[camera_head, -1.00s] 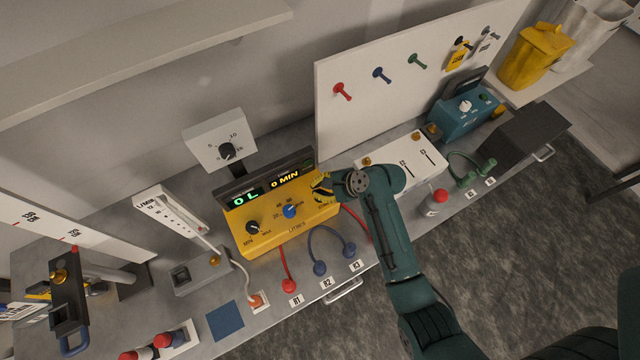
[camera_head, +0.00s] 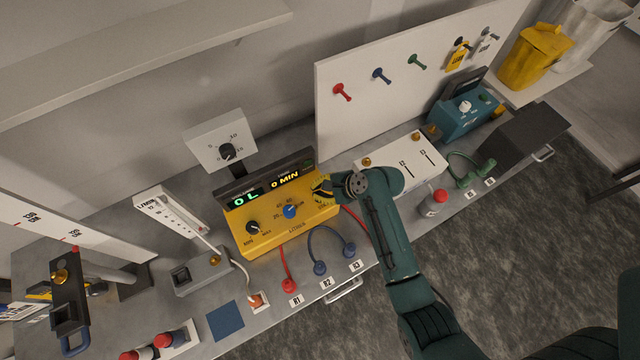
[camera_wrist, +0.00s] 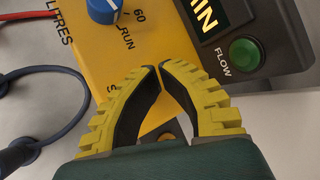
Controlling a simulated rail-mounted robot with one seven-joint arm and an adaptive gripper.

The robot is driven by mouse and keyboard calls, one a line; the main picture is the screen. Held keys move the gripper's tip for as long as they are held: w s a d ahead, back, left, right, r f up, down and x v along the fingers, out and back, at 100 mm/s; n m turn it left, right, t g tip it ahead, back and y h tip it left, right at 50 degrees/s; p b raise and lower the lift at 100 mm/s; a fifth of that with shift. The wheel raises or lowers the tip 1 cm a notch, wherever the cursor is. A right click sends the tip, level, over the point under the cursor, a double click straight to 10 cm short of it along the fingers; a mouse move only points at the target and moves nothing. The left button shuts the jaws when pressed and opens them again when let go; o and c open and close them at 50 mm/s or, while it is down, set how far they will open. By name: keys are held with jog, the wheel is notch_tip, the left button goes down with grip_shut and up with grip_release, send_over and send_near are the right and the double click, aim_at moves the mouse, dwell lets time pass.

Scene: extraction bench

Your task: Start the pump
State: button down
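The yellow pump unit (camera_head: 270,236) stands on the bench, with a black MIN–MAX knob (camera_head: 253,228) and a blue knob (camera_head: 290,211). Its displays (camera_head: 245,199) read 0 L and 0 MIN. My gripper (camera_head: 320,187) is over the pump's right end. In the wrist view, the fingertips of my gripper (camera_wrist: 160,67) meet or nearly meet, with nothing seen between them. The blue knob (camera_wrist: 104,8) is up and left of them, near "60" and "RUN". A green FLOW button (camera_wrist: 245,54) is to their right on the dark display housing. The fingers hide part of the panel and a label beginning with S.
Red and blue hoses (camera_head: 318,246) run in front of the pump. A white pegboard (camera_head: 400,100) stands behind. A grey switch box (camera_head: 200,274) is to the left.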

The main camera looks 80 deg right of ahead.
jog(key=shift+f, duration=0.35)
dwell(0.4)
jog(key=shift+r+p, duration=0.9)
jog(key=shift+p, duration=0.2)
notch_tip(320, 180, up, 5)
jog(key=p, duration=0.5)
jog(key=shift+p, duration=0.4)
